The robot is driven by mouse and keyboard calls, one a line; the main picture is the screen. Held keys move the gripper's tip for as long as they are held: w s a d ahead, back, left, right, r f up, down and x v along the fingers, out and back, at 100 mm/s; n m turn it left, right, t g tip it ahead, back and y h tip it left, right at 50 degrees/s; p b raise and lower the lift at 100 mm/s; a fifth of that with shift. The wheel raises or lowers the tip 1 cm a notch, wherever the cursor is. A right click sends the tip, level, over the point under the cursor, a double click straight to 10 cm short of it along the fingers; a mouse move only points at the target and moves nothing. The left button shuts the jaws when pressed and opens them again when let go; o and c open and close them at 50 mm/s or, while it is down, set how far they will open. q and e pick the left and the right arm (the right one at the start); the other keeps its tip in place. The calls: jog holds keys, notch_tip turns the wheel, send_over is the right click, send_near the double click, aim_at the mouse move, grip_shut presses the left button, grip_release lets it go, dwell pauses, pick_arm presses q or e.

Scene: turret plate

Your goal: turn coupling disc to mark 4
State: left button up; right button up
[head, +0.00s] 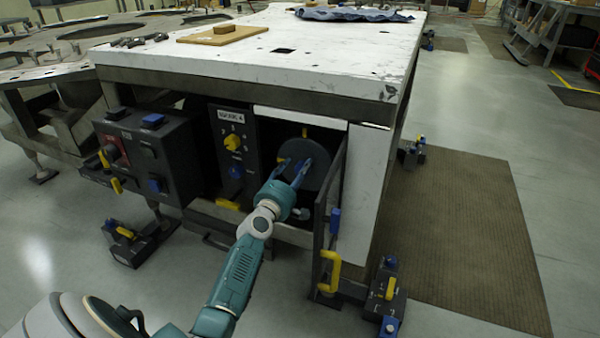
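The coupling disc (318,162) is a dark grey round plate inside the open bay under the white table top. A small yellow mark (304,132) shows above its upper rim. Another small yellow piece (282,160) shows at its left side. My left gripper (292,168) is in front of the disc's lower left part, its two blue fingers spread apart and pointing at the disc. I cannot tell whether the fingertips touch it. The fingers and wrist hide part of the disc, and no number 4 is readable on it. My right gripper is not in view.
An open door (328,205) with a yellow handle (330,270) stands just right of the bay. A labelled panel (214,150) with a yellow knob (232,142) and a blue knob (237,172) is left of it. A dark control box (150,155) sits further left.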

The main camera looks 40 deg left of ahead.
pick_arm(q)
jog(key=shift+d+f, duration=0.15)
jog(key=shift+d, duration=0.05)
jog(key=v, duration=1.2)
jog(key=shift+a, duration=0.1)
